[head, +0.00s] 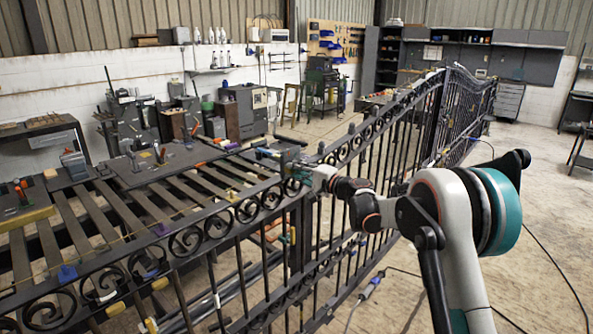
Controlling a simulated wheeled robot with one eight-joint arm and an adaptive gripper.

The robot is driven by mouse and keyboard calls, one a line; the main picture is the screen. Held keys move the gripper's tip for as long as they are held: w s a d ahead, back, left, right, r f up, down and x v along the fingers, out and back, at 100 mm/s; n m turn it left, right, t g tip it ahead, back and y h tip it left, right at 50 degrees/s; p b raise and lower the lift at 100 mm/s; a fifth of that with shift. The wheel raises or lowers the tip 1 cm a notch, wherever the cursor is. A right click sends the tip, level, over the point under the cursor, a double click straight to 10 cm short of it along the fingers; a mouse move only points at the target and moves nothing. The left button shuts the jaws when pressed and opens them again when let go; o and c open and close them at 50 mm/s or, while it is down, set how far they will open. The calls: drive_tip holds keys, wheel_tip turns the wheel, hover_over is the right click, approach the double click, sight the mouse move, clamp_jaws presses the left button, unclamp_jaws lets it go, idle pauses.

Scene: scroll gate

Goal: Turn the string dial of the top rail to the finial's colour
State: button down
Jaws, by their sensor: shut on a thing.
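The black iron gate has a top rail with a row of scrolls (220,223) running from the lower left toward the back right. My gripper (299,172) is at the rail beside a dark upright post (301,225), at the middle of the head view. Its jaws are shut on a small part there. The jaws and the held part are tiny and partly covered, so I cannot tell the part's colour or setting. I cannot pick out the finial or its colour with certainty.
A slatted metal bench (95,215) with tools and coloured clamps lies behind the gate at left. Machines and cabinets line the back wall. A cable (545,255) runs over the concrete floor at right, which is mostly clear.

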drive_tip(key=shift+m, duration=0.4)
drive_tip(key=c, duration=1.5)
unclamp_jaws()
drive_tip(key=v, duration=1.2)
